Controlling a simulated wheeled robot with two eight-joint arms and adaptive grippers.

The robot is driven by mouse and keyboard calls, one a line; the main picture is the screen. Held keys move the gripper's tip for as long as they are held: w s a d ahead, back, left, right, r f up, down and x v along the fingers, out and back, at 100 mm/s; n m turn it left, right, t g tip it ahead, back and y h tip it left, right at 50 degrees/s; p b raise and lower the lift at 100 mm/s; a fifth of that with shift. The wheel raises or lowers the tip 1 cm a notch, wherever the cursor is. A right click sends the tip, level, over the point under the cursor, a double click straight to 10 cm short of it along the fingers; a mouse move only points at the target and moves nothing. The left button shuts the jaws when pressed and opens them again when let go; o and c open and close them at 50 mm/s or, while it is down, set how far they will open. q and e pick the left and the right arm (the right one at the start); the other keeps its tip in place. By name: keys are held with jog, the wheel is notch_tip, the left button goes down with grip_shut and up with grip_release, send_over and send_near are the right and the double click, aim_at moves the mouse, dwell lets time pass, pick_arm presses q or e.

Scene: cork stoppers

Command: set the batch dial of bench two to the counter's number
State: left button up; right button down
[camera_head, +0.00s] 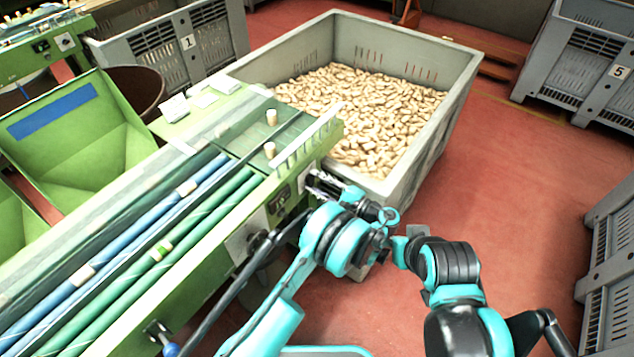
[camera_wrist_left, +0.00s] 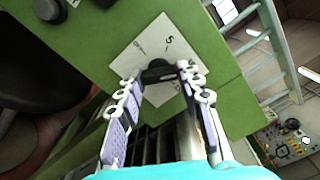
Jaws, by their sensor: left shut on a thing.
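The batch dial is a dark knob (camera_wrist_left: 160,68) on a white square plate (camera_wrist_left: 176,44) on the bench's green side. The plate shows a 5 at its upper right; its other marks are too small to read. My left gripper (camera_wrist_left: 160,74) is shut on the knob, one finger on each side, and hides part of it. In the head view the plate (camera_head: 237,242) is partly behind my arm. The counter (camera_head: 280,198) is a small dark window on the bench side; its number is too small to read.
The green bench (camera_head: 205,240) carries belts with several corks. A grey crate (camera_head: 458,85) full of corks stands at its end. A blue-tipped handle (camera_head: 170,350) sticks out low on the bench side. Crates marked 1 and 5 stand further off. The red floor at right is open.

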aim_at(307, 158)
dwell(0.5)
pick_arm(q)
jog(key=o, duration=1.2)
jog(key=shift+c, duration=0.2)
jog(key=o, duration=0.4)
jog(key=r, duration=0.8)
jog(key=shift+w+a+r, duration=0.1)
jog(key=shift+w+a, duration=0.05)
jog(key=shift+w, duration=0.2)
jog(key=shift+s+d+r, duration=0.15)
jog(key=shift+s+r, duration=0.05)
jog(key=shift+r, duration=0.2)
jog(key=shift+s+d+r, duration=0.15)
jog(key=shift+r, duration=0.25)
jog(key=c, duration=0.4)
jog(key=shift+a+r, duration=0.1)
jog(key=shift+r, duration=0.05)
